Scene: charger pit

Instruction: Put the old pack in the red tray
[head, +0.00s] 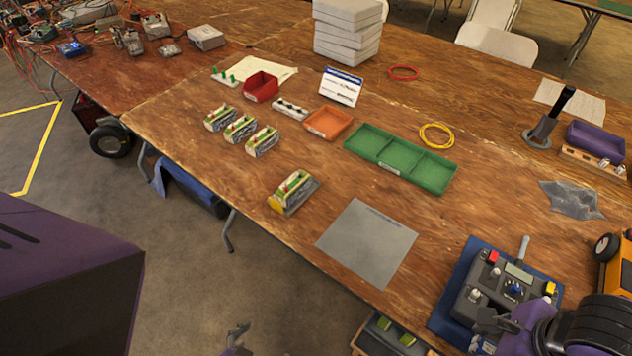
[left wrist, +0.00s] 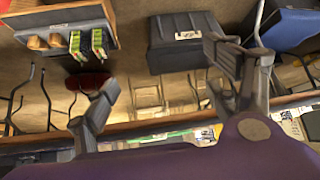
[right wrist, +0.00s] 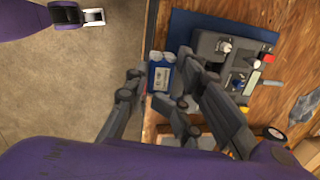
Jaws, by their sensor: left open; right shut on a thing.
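The red tray (head: 261,88) stands at the far side of the wooden table in the head view and looks empty. In the right wrist view my right gripper (right wrist: 158,82) is shut on a blue pack (right wrist: 161,77) with a pale label, by the table's front edge and the control box. I cannot tell its height above the table.
Three green-topped packs (head: 240,128) and a yellow-ended one (head: 293,192) lie on the table. An orange tray (head: 329,123), a green divided tray (head: 365,141) and a grey mat (head: 352,243) are nearby. The control box (head: 500,299) stands at the front right.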

